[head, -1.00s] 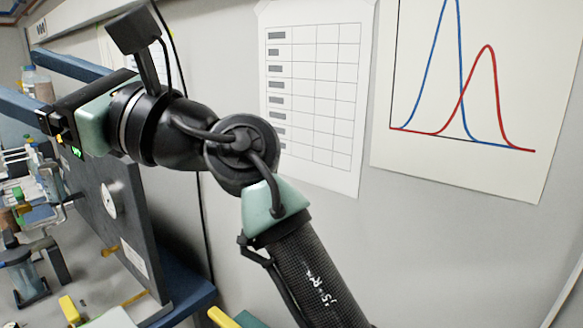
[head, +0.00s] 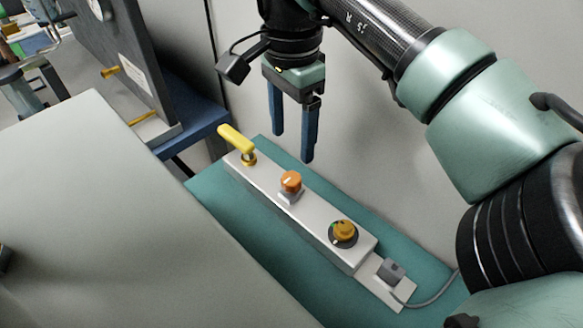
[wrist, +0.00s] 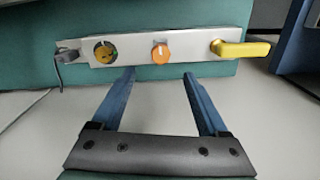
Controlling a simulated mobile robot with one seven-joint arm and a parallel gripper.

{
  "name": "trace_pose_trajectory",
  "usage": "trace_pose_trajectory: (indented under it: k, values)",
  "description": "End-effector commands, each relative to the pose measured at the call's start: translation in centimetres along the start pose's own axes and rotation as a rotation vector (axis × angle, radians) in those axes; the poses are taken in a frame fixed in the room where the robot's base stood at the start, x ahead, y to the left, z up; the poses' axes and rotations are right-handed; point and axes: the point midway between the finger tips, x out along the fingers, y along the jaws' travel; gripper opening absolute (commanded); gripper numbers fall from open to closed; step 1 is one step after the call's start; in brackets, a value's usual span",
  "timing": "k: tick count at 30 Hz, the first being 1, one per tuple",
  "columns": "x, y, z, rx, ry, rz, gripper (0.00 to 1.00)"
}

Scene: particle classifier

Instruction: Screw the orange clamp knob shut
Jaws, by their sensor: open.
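The orange clamp knob (head: 291,181) sits in the middle of a long pale bar-shaped panel (head: 318,222), on a small light block. In the wrist view the orange knob (wrist: 160,54) shows a pale pointer mark and lies beyond the fingertips, roughly centred between them. My gripper (head: 293,148) points down above and behind the panel, near the wall, its two blue fingers apart. In the wrist view my gripper (wrist: 157,72) is open and empty, not touching the knob.
A yellow lever handle (head: 236,138) stands at the panel's left end. A yellow dial on a dark disc (head: 343,232) and a grey cable plug (head: 391,270) are at its right. The panel lies on a teal surface (head: 250,248). A large grey surface (head: 90,220) fills the left.

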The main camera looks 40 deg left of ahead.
Motion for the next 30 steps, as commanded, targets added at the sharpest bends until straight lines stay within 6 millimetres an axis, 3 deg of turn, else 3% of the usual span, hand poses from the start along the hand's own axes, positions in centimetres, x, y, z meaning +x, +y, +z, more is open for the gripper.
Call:
trace_pose_trajectory:
  k: [1,6,12,18,26,30]
  values:
    - [1.4,0.0,0.1,-0.001,-0.005,0.001,0.77]
    - [5.0,0.0,0.2,-0.001,-0.006,-0.001,0.77]
    - [8.1,-0.1,0.2,0.000,-0.004,-0.002,0.77]
    - [9.4,-0.1,0.1,0.000,-0.002,-0.004,0.77]
    - [9.5,-0.1,0.1,-0.001,-0.002,-0.004,0.77]
    - [9.4,-0.1,0.1,-0.001,-0.002,-0.004,0.55]
